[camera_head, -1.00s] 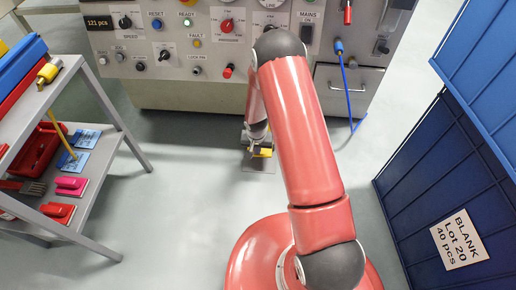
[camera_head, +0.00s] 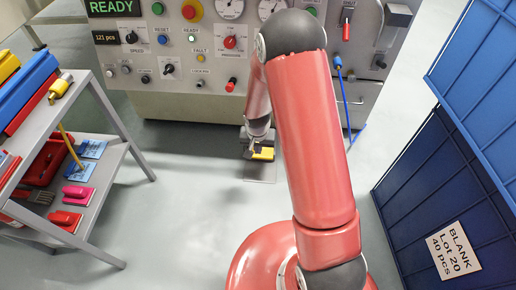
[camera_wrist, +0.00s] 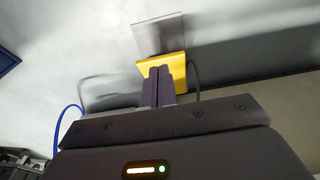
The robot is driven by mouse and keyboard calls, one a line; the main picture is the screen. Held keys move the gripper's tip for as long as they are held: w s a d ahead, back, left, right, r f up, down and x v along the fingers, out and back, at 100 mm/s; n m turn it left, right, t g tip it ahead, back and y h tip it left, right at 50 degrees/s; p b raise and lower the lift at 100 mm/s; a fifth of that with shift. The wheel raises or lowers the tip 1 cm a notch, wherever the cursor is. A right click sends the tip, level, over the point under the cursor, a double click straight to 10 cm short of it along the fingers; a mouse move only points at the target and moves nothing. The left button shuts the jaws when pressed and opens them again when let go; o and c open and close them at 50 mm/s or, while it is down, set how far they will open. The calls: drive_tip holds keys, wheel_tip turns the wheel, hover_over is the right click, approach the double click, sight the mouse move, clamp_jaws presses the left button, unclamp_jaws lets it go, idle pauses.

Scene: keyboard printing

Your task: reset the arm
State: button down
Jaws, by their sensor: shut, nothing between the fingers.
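My arm (camera_head: 312,150) reaches up from its red base and bends down toward the machine. My gripper (camera_head: 256,147) hangs low in front of the machine's base. In the wrist view its two dark fingers (camera_wrist: 158,85) are pressed together with nothing between them. A yellow block (camera_head: 263,154) is close by the fingertips in the head view. In the wrist view the yellow block (camera_wrist: 174,66) lies just beyond and partly behind the fingertips; whether they touch it, I cannot tell.
The control machine (camera_head: 190,88) with READY lit stands ahead. A grey shelf rack (camera_head: 128,160) with coloured tools is at left. Blue bins (camera_head: 415,200) labelled BLANK stand at right. A blue cable (camera_head: 345,100) hangs from the machine. Bare floor lies between.

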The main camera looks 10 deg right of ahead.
drive_tip(key=s+d+r+n+t+p, duration=0.1)
drive_tip(key=s+r+p, duration=0.15)
drive_tip(key=r, duration=1.15)
drive_tip(key=s+d+r+t+p, duration=0.15)
drive_tip(key=s+r, duration=0.25)
drive_tip(key=r, duration=1)
drive_tip(key=s+r+n+t+p, duration=0.1)
drive_tip(key=s+r+n+p, duration=0.1)
drive_tip(key=s+r, duration=1.2)
drive_tip(key=s+p, duration=0.1)
drive_tip(key=s, duration=0.2)
drive_tip(key=shift+s+d+n, duration=0.15)
drive_tip(key=shift+s+n, duration=0.15)
drive_tip(key=shift+s, duration=0.1)
